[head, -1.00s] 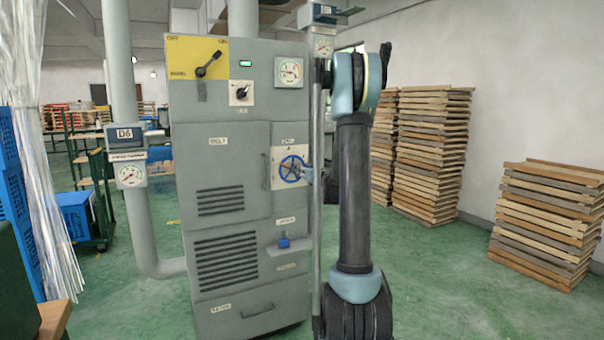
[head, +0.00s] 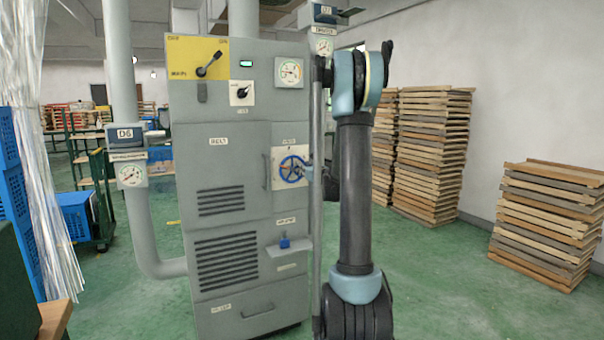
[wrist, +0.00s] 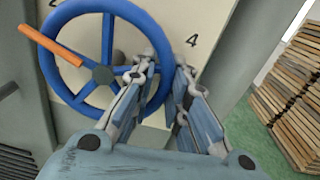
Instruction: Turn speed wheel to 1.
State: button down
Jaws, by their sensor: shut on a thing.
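The speed wheel is a blue spoked handwheel with a dark hub, on a pale panel of the grey cabinet, in the head view (head: 281,172) and in the wrist view (wrist: 107,55). An orange bar (wrist: 50,45) crosses its rim at the upper left in the wrist view. A 4 (wrist: 191,41) is printed right of the wheel; part of another number shows at the top left. My gripper (wrist: 166,68) has its fingers on either side of the rim's right part and is shut on it. In the head view my gripper is mostly hidden behind my arm.
The cabinet (head: 225,165) also carries a yellow lever panel (head: 185,57), a small dial (head: 242,92), a gauge (head: 289,72) and a blue knob on a ledge (head: 284,242). Stacks of wooden trays (head: 545,225) stand at the right. Green floor between them is clear.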

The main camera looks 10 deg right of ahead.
aim_at(299, 159)
jog(key=n, duration=0.1)
jog(key=r+n, duration=0.1)
jog(key=n, duration=0.1)
jog(key=r+n, duration=0.1)
jog(key=n, duration=0.1)
jog(key=shift+s+a+r, duration=0.15)
jog(key=shift+a+r, duration=0.05)
jog(key=shift+a, duration=0.1)
jog(key=n, duration=0.1)
jog(key=r+n, duration=0.1)
jog(key=n, duration=0.1)
jog(key=shift+s+a, duration=0.15)
jog(key=shift+a, duration=0.25)
jog(key=shift+s+a+r+n, duration=0.1)
jog(key=shift+a+r+n, duration=0.2)
jog(key=shift+n, duration=0.6)
jog(key=c, duration=1.6)
grip_release()
jog(key=v, duration=1.1)
jog(key=shift+s+r, duration=0.2)
jog(key=shift+s, duration=0.25)
